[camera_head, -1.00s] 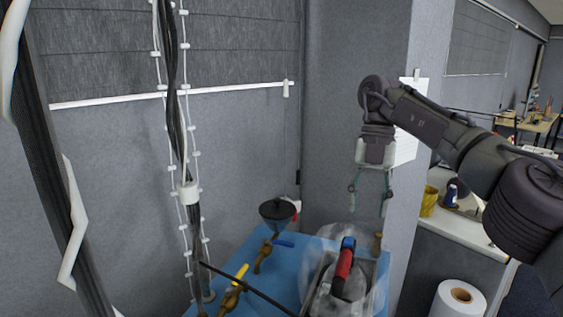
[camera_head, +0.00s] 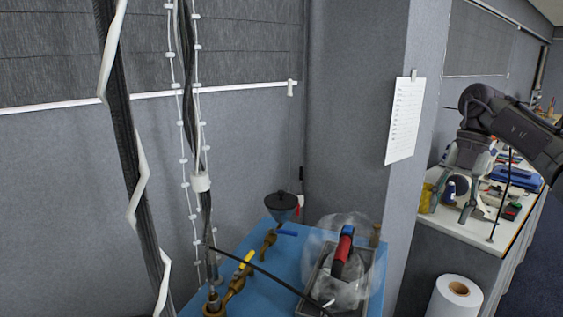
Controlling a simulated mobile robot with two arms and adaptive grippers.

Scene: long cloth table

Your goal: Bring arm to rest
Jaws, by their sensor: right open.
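My right gripper (camera_head: 467,220) hangs from the arm at the right of the head view. Its fingers point down and are spread apart, with nothing held between them. In the picture it lies in front of the cluttered white counter; how far it is from the counter I cannot tell. My right arm (camera_head: 520,130) comes in from the right edge. My left gripper is not in view.
A white roll (camera_head: 455,300) stands at lower right. Cables hang at left.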

